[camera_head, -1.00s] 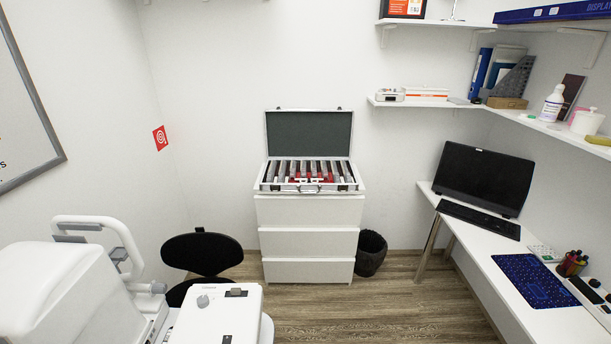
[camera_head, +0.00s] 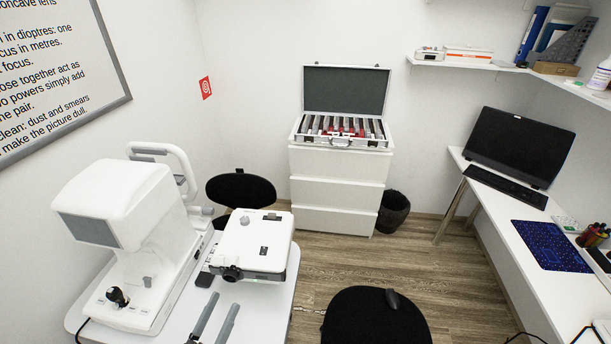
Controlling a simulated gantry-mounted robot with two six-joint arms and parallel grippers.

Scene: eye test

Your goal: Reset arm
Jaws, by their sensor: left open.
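My left gripper (camera_head: 225,301) shows at the bottom edge of the head view, left of the middle. Its two grey fingers point away from me and stand apart, with nothing between them. They show in front of the white table (camera_head: 264,311), near the white box-shaped device (camera_head: 254,245). I cannot tell how high above the tabletop they are. The rest of the left arm is out of the picture. My right gripper does not show.
A large white eye-test machine (camera_head: 120,205) stands left of the fingers. Black stools (camera_head: 375,318) (camera_head: 240,188) stand at bottom centre and behind the table. An open lens case (camera_head: 343,92) tops white drawers (camera_head: 336,190). A desk (camera_head: 500,205) with a monitor (camera_head: 520,145) is right.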

